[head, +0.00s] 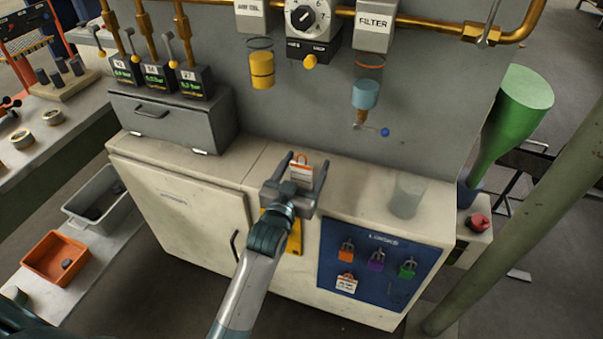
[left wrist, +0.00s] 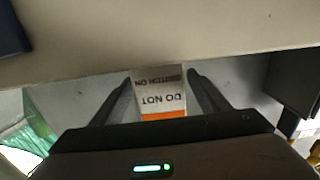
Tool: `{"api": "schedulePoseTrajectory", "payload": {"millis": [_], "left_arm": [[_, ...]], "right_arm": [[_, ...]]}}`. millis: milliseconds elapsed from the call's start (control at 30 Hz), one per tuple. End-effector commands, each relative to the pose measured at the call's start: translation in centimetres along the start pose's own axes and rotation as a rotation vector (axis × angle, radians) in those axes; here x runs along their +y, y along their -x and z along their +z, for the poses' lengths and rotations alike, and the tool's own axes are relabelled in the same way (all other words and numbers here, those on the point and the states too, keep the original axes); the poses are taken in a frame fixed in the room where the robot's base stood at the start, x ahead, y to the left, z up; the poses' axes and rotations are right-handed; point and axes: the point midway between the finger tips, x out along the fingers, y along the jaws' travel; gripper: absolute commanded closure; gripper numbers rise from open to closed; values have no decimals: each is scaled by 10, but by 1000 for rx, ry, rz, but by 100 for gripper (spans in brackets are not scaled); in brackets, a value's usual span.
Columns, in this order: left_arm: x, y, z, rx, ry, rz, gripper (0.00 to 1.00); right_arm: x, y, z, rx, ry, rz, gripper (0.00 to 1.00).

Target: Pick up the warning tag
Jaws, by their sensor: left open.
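The warning tag (head: 301,173) is white with an orange band and an orange loop at its top. It is at the cabinet's top surface, near the grey back panel. In the left wrist view the tag (left wrist: 158,92) reads "DO NOT SWITCH ON" upside down. My left gripper (head: 307,159) is open, with one finger on each side of the tag. The left wrist view also shows the fingers of the gripper (left wrist: 158,90) flanking it. Whether either finger touches the tag I cannot tell. My right gripper is not in view.
A clear cup (head: 408,194) stands right of the gripper on the cabinet top (head: 355,187). A grey drawer box (head: 165,122) stands at the left. Above hang a yellow-filled bowl (head: 262,70) and a blue filter bowl (head: 365,93). A blue lock board (head: 375,265) holds padlocks and another tag (head: 346,282).

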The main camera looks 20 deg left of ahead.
Motion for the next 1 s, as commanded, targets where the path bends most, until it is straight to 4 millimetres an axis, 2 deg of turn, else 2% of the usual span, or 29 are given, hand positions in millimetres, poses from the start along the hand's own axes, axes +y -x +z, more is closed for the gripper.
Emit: {"api": "schedulePoseTrajectory", "payload": {"millis": [133,600,700,800,1000], "left_arm": [[0,-10,0,-1,0,-1,31],[0,-10,0,0,-1,0,31],[0,-10,0,0,-1,0,55],[0,-10,0,0,-1,0,75],[0,-10,0,0,-1,0,75]], "right_arm": [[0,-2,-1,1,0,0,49],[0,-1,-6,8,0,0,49],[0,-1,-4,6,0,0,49],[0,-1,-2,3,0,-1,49],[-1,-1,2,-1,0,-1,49]]}}
